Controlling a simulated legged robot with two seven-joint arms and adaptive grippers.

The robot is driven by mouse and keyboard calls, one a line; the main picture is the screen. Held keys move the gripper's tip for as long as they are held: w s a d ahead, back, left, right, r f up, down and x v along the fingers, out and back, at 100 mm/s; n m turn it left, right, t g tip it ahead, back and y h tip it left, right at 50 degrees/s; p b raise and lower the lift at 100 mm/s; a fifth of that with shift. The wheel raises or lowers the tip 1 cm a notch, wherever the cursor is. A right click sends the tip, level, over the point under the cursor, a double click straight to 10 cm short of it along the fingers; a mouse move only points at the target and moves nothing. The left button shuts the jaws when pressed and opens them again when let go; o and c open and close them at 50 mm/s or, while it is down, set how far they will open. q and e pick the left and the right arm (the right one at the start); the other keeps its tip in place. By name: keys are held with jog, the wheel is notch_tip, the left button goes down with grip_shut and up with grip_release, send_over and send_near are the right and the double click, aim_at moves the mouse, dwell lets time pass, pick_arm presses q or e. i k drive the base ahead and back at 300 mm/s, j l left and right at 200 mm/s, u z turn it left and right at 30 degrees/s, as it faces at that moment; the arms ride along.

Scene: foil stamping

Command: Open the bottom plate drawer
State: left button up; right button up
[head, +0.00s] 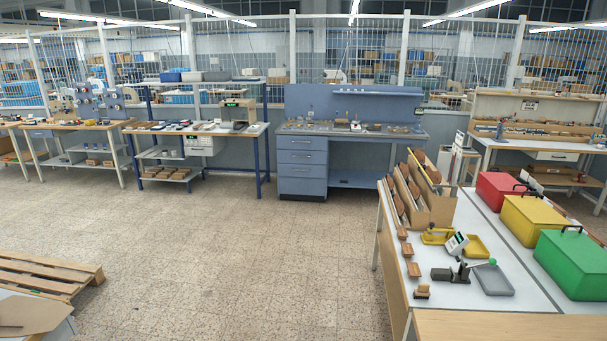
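A blue workbench (352,134) stands against the far wall, near the middle of the head view. Its drawer cabinet (302,165) is on the left side under the worktop, with a column of blue drawers with handles. The bottom drawer (302,187) is the lowest front, close to the floor, and looks shut. I cannot read any label on the drawers, so I cannot tell which hold plates. Neither of my grippers shows in the head view.
Open tiled floor (230,260) lies between me and the blue workbench. A wooden pallet (45,270) is at the left. A table (520,270) with red (497,188), yellow (532,220) and green (575,262) boxes is at the right. Other benches (195,129) line the far left.

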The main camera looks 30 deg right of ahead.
aim_at(283, 169)
jog(key=i+z, duration=0.25)
jog(key=i, duration=0.15)
jog(key=i+l+z, duration=0.2)
jog(key=i+z, duration=0.15)
jog(key=i, duration=0.35)
jog(key=i+z, duration=0.35)
jog(key=i, duration=0.4)
jog(key=i+j+z, duration=0.2)
jog(key=i+z, duration=0.15)
jog(key=i, duration=4.85)
